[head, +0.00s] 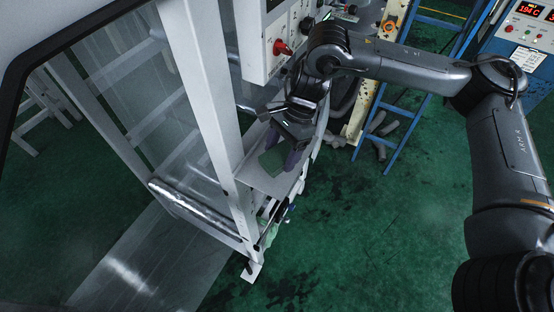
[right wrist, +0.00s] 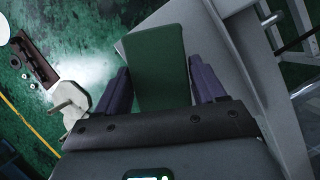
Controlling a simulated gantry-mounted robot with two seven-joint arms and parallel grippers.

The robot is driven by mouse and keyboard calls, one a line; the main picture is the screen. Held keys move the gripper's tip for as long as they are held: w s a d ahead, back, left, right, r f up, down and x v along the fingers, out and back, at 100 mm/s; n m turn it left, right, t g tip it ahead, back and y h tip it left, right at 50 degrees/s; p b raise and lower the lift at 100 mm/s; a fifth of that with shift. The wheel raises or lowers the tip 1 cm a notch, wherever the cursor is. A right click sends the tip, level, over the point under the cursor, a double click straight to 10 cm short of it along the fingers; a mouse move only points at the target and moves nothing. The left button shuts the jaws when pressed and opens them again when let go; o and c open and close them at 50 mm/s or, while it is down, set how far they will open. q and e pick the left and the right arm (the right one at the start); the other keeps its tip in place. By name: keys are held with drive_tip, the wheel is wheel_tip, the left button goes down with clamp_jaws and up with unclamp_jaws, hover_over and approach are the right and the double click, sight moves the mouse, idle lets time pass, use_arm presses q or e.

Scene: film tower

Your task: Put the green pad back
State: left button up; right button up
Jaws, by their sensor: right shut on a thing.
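The green pad (head: 271,160) is a flat dark green piece. In the head view it shows just left of my right gripper (head: 287,152), over the small grey shelf (head: 266,182) on the white machine frame. In the right wrist view the pad (right wrist: 160,58) stands out between the two purple fingers of my right gripper (right wrist: 162,88), which is shut on it. The pad's near end is hidden behind the gripper body. I cannot tell whether the pad touches the shelf. My left gripper is not in view.
A white post (head: 203,95) rises left of the shelf, with clear film (head: 125,75) behind it. A control box (head: 270,40) with a red knob hangs above. A blue ladder (head: 404,105) stands to the right. The green floor (head: 375,230) in front is open.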

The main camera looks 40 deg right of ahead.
sight(277, 159)
drive_tip(key=shift+w+a+f, duration=0.2)
drive_tip(key=shift+w+f, duration=0.35)
drive_tip(key=shift+w, duration=0.05)
wheel_tip(277, 159, down, 3)
drive_tip(key=shift+r+p, duration=0.1)
drive_tip(key=shift+p, duration=0.65)
drive_tip(key=shift+f, duration=0.5)
drive_tip(key=o, duration=1.1)
drive_tip(key=shift+r, duration=0.1)
